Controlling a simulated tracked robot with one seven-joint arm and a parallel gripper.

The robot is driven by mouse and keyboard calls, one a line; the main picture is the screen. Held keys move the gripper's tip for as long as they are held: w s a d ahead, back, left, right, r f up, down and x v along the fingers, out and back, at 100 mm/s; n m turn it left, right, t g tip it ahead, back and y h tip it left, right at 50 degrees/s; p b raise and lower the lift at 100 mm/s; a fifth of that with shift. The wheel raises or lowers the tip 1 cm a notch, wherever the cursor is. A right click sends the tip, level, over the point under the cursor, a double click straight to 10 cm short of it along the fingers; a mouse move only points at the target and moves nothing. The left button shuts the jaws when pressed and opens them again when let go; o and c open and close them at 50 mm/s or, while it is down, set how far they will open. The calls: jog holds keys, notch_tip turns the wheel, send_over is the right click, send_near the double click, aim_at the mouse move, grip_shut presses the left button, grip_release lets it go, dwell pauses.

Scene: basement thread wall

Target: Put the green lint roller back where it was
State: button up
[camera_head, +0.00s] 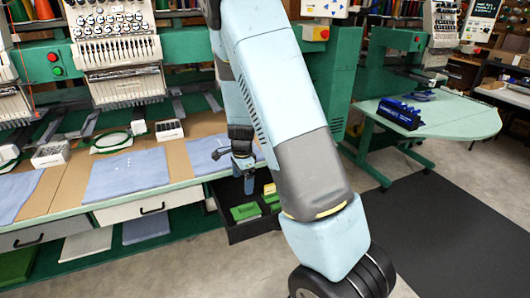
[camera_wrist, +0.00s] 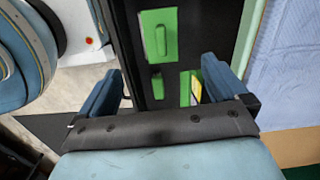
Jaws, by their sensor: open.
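An open dark drawer (camera_head: 245,232) under the bench holds several green items. One is a flat green piece (camera_head: 245,212) with a raised rounded bar on it, clear in the wrist view (camera_wrist: 158,36). Below it in that view are a small green block (camera_wrist: 157,87) and a green-and-yellow item (camera_wrist: 190,88). I cannot tell for sure which of these is the lint roller. My gripper (camera_head: 244,180) is above the back of the drawer. In the wrist view my gripper (camera_wrist: 162,80) has its fingers wide apart, with nothing held between them.
Blue cloths (camera_head: 126,175) lie on the bench, with a green hoop (camera_head: 112,140) and small boxes (camera_head: 169,130) behind. Embroidery machines (camera_head: 117,45) stand over the bench. A green side table (camera_head: 455,118) at right carries a blue rack (camera_head: 400,114). The floor in front is clear.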

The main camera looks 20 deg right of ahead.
jog(key=s+a+r+n+t+y, duration=0.1)
jog(key=s+r+n, duration=0.35)
jog(key=r, duration=0.65)
jog(key=s+r+n+t+y, duration=0.1)
jog(key=s+r+n, duration=0.35)
jog(key=r, duration=0.55)
jog(key=s+r+n+t+h, duration=0.1)
jog(key=s+r+n, duration=0.3)
jog(key=s, duration=0.5)
jog(key=s+d+r+n+t+h, duration=0.1)
jog(key=s+r+n, duration=0.3)
jog(key=s+r, duration=0.4)
jog(key=shift+s+t, duration=0.7)
jog(key=shift+s, duration=0.25)
jog(key=shift+r, duration=0.1)
